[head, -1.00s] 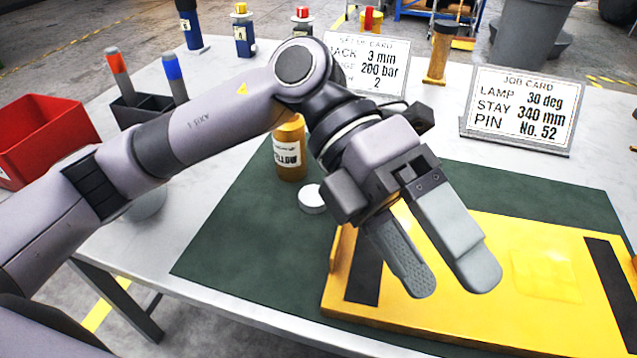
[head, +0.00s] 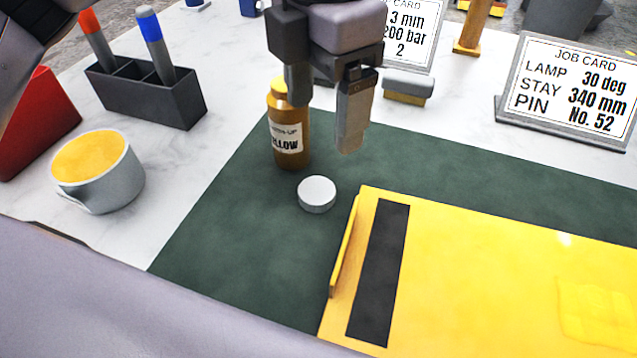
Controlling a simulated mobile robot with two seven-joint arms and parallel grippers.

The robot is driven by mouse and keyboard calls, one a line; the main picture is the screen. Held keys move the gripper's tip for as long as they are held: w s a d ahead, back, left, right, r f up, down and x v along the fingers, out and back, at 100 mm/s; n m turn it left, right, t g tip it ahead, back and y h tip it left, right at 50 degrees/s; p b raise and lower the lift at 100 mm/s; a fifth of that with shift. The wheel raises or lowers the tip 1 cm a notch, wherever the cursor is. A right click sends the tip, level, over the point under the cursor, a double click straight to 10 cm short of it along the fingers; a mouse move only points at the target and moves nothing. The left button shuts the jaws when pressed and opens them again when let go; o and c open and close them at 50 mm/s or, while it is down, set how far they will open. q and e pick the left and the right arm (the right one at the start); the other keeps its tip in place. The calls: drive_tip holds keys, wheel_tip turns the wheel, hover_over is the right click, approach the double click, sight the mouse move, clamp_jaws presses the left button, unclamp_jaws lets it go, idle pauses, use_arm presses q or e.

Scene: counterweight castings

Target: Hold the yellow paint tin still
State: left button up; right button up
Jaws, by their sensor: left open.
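My left gripper (head: 324,122) hangs from the top, fingers down, open and empty. Its left finger overlaps the upper right of the tin in the head view and hides part of it; I cannot tell whether they touch. The right finger is clear to the tin's right. My right gripper is not in view.
A yellow panel (head: 480,270) with a black strip fills the right of the mat. A grey cup (head: 115,185) with yellow contents and a dark marker holder (head: 150,100) stand left. A red bin (head: 35,120) is at far left. A job card (head: 570,90) stands back right.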

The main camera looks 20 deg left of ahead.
use_arm(q)
hover_over(317, 189)
drive_tip(key=shift+d+f, duration=0.2)
drive_tip(key=shift+f, duration=1.5)
drive_tip(key=shift+d+f, duration=0.15)
drive_tip(key=shift+f, duration=1.55)
drive_tip(key=shift+a+f, duration=0.15)
drive_tip(key=shift+f, duration=1.15)
drive_tip(key=shift+a+f, duration=0.15)
drive_tip(key=shift+f, duration=1.15)
drive_tip(key=c, duration=1.1)
